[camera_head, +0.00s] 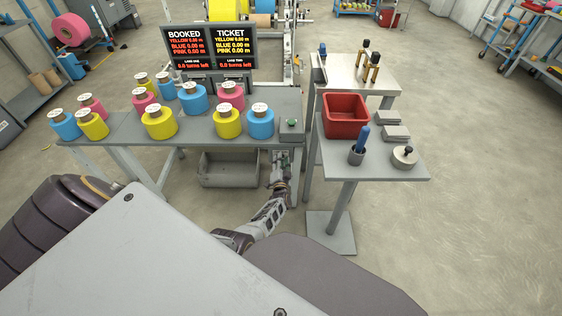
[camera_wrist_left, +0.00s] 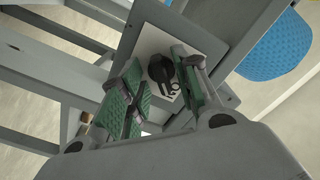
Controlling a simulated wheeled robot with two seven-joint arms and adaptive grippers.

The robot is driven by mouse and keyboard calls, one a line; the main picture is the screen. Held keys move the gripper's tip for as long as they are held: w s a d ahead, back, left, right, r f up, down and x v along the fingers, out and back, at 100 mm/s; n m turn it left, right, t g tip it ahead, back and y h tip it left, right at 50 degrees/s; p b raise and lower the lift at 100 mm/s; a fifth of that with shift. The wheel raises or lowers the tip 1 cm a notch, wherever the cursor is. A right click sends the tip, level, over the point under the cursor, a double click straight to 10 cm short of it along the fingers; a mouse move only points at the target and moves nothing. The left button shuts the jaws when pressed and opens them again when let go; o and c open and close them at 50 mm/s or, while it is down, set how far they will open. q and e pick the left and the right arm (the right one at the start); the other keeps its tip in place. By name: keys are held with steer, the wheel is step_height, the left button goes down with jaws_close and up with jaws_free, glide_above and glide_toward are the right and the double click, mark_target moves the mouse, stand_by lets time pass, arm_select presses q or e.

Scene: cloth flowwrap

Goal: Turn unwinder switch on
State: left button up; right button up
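A black rotary switch (camera_wrist_left: 163,69) with a pointed knob sits on a pale square plate (camera_wrist_left: 150,42) in the left wrist view. The plate is fixed to a grey frame. My left gripper (camera_wrist_left: 160,88) is open, with its green-padded fingers apart on either side of the knob. I cannot tell whether either finger touches it. In the head view my left gripper (camera_head: 281,160) is at the front right corner of the grey spool table (camera_head: 200,140), just below the tabletop. The switch is hidden there. My right gripper is not in view.
A side table (camera_head: 400,172) to the right holds a red bin (camera_head: 345,116). A grey bin (camera_head: 228,170) is under the spool table.

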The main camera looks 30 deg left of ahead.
arm_select(q)
steer(key=shift+n, duration=0.3)
